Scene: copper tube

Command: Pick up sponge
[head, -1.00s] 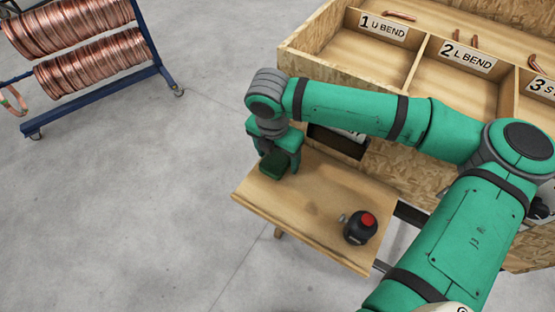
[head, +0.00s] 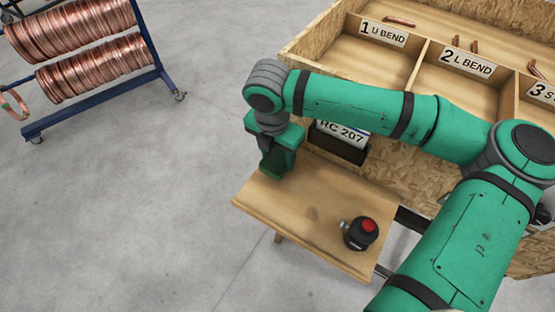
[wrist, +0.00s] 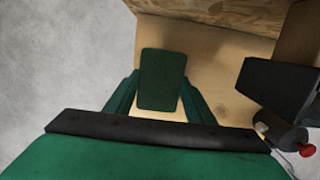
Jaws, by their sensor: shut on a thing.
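The sponge is a dark green rectangular block (wrist: 162,78), seen in the wrist view between the two green fingers. My gripper (wrist: 159,98) is shut on it, with a finger at each side. In the head view my gripper (head: 276,158) is over the far left part of the small wooden table (head: 300,215). The sponge (head: 270,171) shows there as a dark green patch low between the fingers, partly hidden by them. I cannot tell whether its underside is clear of the tabletop.
A black holder labelled RC 207 (head: 341,148) is on the wooden bin unit (head: 400,178) behind. A copper coil rack (head: 85,75) stands at the back left.

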